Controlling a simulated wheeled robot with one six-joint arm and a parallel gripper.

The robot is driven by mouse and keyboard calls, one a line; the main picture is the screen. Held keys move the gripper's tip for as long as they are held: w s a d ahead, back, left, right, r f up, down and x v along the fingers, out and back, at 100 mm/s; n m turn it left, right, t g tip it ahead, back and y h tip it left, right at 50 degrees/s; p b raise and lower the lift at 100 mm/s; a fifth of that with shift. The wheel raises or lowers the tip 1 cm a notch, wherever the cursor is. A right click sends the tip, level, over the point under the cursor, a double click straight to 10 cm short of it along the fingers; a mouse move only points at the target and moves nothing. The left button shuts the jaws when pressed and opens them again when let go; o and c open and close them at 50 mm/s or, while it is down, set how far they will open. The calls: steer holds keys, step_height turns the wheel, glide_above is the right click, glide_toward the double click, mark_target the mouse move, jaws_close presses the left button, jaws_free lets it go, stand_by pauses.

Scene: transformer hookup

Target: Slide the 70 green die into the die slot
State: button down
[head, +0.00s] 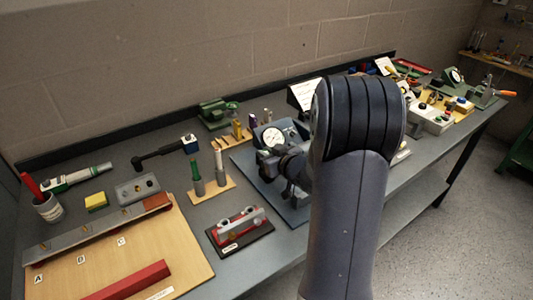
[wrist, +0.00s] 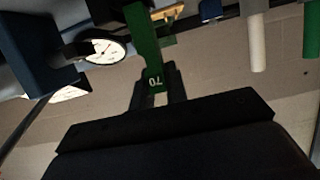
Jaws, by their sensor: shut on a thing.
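The green die (wrist: 146,45), marked 70, shows in the wrist view as a long green bar. My gripper (wrist: 157,84) is shut on its marked end, and the 70 reads upside down. The die extends away from the fingers, past a white dial gauge (wrist: 105,50) and a dark blue block (wrist: 42,42). In the head view the dial gauge (head: 271,137) stands on a blue-grey base plate (head: 246,166). My arm covers much of this area there, and I cannot make out the die. I cannot pick out the die slot in either view.
Upright posts on a wooden stand (head: 225,188), a red-and-grey fixture on a black base (head: 240,232) and a green machine (head: 217,112) stand left of the base plate. A wooden board (head: 120,258) fills the front left. More tools crowd the bench to the right.

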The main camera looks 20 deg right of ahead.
steer(key=shift+f+b, duration=1.1)
steer(key=shift+f, duration=0.3)
steer(key=c, duration=1.3)
jaws_free()
step_height(320, 180, up, 5)
steer(key=p, duration=0.4)
steer(key=shift+r+p, duration=0.1)
steer(key=shift+p, duration=0.3)
steer(key=shift+s, duration=0.1)
steer(key=v, duration=1)
steer(key=shift+s+d+r, duration=0.1)
steer(key=shift+s, duration=0.2)
steer(key=shift+w, duration=0.1)
